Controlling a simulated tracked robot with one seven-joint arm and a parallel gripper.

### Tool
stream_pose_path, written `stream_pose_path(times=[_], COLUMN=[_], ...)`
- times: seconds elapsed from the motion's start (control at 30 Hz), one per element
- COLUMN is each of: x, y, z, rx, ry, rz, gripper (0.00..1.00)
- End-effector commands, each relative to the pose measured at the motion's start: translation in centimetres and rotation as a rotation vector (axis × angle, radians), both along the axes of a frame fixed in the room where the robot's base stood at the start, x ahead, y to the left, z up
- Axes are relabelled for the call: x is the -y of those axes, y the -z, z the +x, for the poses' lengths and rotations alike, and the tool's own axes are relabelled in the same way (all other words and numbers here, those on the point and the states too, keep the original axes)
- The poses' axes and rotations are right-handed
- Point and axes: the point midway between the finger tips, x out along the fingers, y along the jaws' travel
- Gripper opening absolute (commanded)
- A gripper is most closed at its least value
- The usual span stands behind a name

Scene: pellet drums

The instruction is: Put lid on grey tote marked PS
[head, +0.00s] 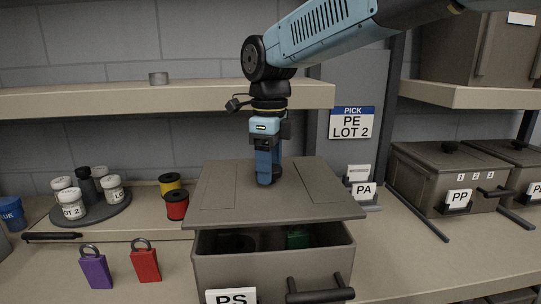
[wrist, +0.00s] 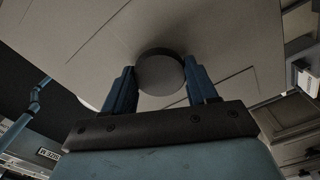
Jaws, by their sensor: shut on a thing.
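The grey tote marked PS (head: 270,272) stands at the front centre of the bench, its label low on the front and a dark handle at the right. The grey lid (head: 318,192) is over the tote, tilted, with a gap at the front through which dark and green contents show. My gripper (head: 267,180) points down at the middle of the lid. In the wrist view my gripper (wrist: 163,90) is shut on the lid's round dark knob (wrist: 160,74), one finger on each side, with the lid's face (wrist: 225,35) filling the view. Whether the lid's back edge touches the tote is hidden.
A tote marked PP (head: 430,165) stands at the right, another lidded tote (head: 510,155) beyond it. A PA label stand (head: 362,185) is close to the lid's right. Purple (head: 95,271) and red (head: 145,264) padlocks, spools (head: 175,200) and a tray of jars (head: 92,213) are at the left.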

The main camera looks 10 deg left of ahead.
Motion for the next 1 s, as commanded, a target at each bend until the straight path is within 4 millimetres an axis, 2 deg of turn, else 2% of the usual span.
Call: stream_pose_path(times=[0.43, 1.0], x=[0.2, 0.2], y=[3.1, 3.6], z=[0.1, 0.1], rx=[0.001, 0.001], ry=[0.005, 0.004], rz=[0.0, 0.0], gripper=[0.0, 0.0])
